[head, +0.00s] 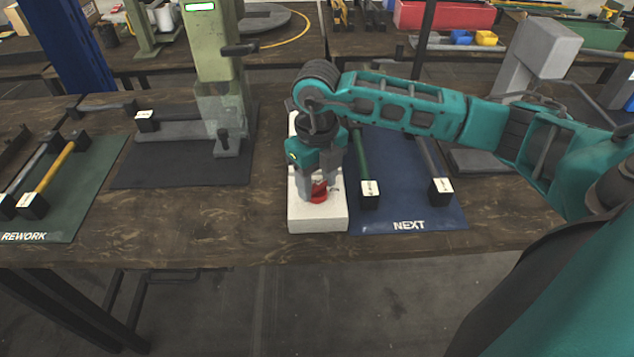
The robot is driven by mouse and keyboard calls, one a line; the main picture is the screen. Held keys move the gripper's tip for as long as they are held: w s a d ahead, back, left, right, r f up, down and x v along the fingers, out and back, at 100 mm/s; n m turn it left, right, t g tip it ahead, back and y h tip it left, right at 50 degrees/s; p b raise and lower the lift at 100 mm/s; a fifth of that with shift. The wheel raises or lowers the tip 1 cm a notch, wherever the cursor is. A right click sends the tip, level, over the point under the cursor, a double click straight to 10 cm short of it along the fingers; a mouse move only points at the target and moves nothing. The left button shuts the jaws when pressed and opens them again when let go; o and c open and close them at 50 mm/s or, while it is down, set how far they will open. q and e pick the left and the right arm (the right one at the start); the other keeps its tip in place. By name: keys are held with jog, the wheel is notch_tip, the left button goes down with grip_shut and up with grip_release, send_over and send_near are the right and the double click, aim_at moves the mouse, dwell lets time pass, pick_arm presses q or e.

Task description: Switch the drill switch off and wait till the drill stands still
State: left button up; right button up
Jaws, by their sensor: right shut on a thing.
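A white box (318,218) stands at the front of the wooden table, with a red part (319,193) on its top that looks like the switch. My right gripper (319,188) points down over the box, with its fingers shut on the red part. The gripper and wrist hide most of the box's top, so I cannot read the switch's position. A green machine (213,60) with a small lit display stands to the left; I cannot tell whether it is the drill or whether anything turns. My left gripper is not in view.
The blue NEXT mat (408,226) with dark-ended bars lies right of the box, partly under my right arm. The green REWORK mat (75,215) with bars lies at the left. A grey machine (545,50) stands at the right. Bare table lies between the black mat (180,175) and the box.

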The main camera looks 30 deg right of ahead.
jog(key=n+b, duration=0.2)
jog(key=n, duration=0.1)
jog(key=shift+f+n, duration=0.1)
jog(key=shift+n, duration=0.3)
jog(key=shift+n+b, duration=0.5)
jog(key=shift+n, duration=0.4)
jog(key=shift+n+b, duration=0.45)
jog(key=shift+n, duration=0.35)
jog(key=shift+n+b, duration=0.5)
jog(key=shift+n, duration=0.5)
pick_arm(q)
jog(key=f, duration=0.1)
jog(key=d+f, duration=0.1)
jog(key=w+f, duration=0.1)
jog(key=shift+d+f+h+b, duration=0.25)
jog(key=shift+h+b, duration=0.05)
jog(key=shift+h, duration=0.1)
pick_arm(e)
jog(key=shift+n, duration=0.6)
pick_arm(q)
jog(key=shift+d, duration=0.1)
pick_arm(e)
jog(key=shift+n, duration=0.3)
jog(key=o, duration=1)
jog(key=shift+o, duration=0.2)
